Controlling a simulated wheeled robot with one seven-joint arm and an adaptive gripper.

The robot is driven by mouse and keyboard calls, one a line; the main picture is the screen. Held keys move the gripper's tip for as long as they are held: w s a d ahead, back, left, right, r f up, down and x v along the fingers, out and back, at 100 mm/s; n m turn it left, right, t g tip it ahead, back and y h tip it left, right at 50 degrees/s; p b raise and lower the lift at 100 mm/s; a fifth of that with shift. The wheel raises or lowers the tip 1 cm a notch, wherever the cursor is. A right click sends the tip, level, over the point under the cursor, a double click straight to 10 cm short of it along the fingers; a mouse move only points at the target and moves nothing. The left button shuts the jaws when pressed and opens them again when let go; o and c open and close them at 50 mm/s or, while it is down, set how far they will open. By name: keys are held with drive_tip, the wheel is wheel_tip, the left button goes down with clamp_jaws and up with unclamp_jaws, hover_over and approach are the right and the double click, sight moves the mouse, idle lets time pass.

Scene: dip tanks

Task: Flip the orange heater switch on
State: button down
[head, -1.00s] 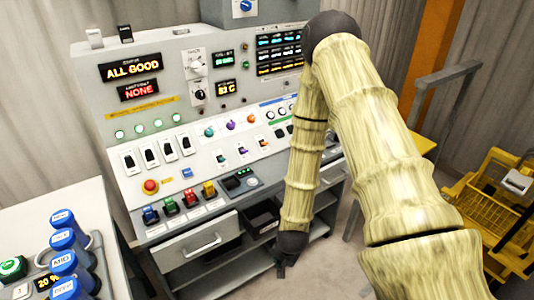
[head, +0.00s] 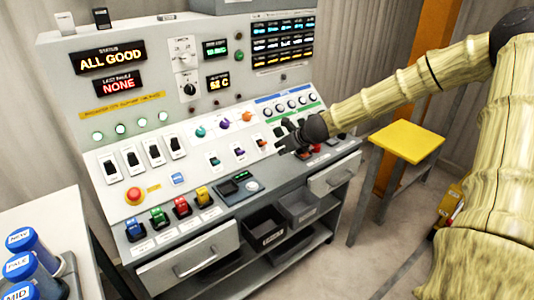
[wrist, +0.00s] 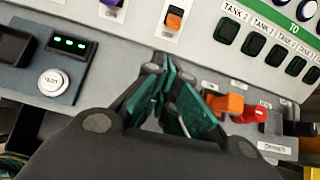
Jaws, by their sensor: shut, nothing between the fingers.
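A small orange rocker switch (head: 262,143) sits on a white plate on the sloped panel, in line below the orange knob (head: 247,116). In the wrist view the orange switch (wrist: 173,20) is at the top centre, just beyond my fingertips; I cannot tell its on/off position. My gripper (head: 284,141) is shut and empty, close to the panel and right of this switch in the head view. In the wrist view my gripper (wrist: 172,80) points up towards the switch, with a visible gap. Any heater label is unreadable.
A larger orange switch (wrist: 233,104) and a red one (wrist: 248,115) stand on the ledge right of my fingers. A purple switch (wrist: 112,3) is left of the orange rocker. Dark tank buttons (wrist: 253,43) are to the right. A yellow stool (head: 408,140) stands beside the console.

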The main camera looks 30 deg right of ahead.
sight(263, 143)
drive_tip(key=shift+w+d+r+m, duration=0.25)
drive_tip(key=shift+r+m, duration=0.05)
drive_tip(key=shift+r, duration=0.05)
drive_tip(key=shift+w+f, duration=0.1)
drive_tip(key=shift+f, duration=0.05)
drive_tip(key=shift+x, duration=4.85)
drive_tip(key=shift+r+p, duration=0.45)
drive_tip(key=shift+p, duration=0.2)
drive_tip(key=shift+a+f, duration=0.1)
drive_tip(key=shift+f, duration=0.1)
drive_tip(key=shift+r+p, duration=0.15)
drive_tip(key=shift+p, duration=0.4)
